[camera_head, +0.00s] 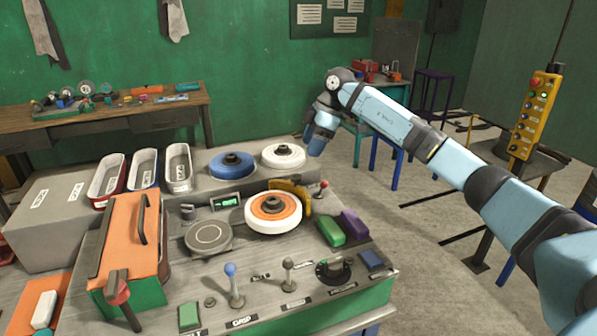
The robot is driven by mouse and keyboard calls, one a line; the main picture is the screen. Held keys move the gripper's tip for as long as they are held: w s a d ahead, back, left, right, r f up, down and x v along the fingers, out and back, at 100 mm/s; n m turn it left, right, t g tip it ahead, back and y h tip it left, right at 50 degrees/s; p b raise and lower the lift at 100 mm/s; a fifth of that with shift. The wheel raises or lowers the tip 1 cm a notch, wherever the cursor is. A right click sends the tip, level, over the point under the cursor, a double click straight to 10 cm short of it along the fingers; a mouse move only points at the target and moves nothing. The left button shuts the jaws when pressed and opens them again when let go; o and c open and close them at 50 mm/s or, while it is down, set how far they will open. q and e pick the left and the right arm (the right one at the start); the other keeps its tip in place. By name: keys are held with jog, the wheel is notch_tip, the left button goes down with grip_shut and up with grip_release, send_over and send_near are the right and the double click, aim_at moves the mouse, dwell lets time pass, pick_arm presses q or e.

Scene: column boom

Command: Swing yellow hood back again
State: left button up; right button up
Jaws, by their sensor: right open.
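The yellow hood (297,190) is a small curved guard on the grey bench machine. It stands behind and to the right of a white wheel with an orange face (273,207), which hides part of it. A red-knobbed lever (322,187) stands just right of the hood. My right arm comes in from the right and bends down at its far end. My right gripper (316,148) is above and behind the hood, apart from it, and looks empty. Its fingers are small and hard to make out. My left gripper is not in view.
A blue wheel (232,164) and a white wheel (283,156) sit on the machine's rear step. Green (331,231) and purple (354,224) blocks lie right of the hood. Levers (234,285) stand in front. A yellow button pendant (535,115) hangs at right.

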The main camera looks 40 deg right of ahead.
aim_at(297, 176)
jog(key=x, duration=0.9)
jog(key=shift+w+a+f+p, duration=0.1)
jog(key=shift+w+f+p, duration=0.05)
jog(key=shift+f+p, duration=0.25)
jog(key=shift+c, duration=0.3)
grip_shut()
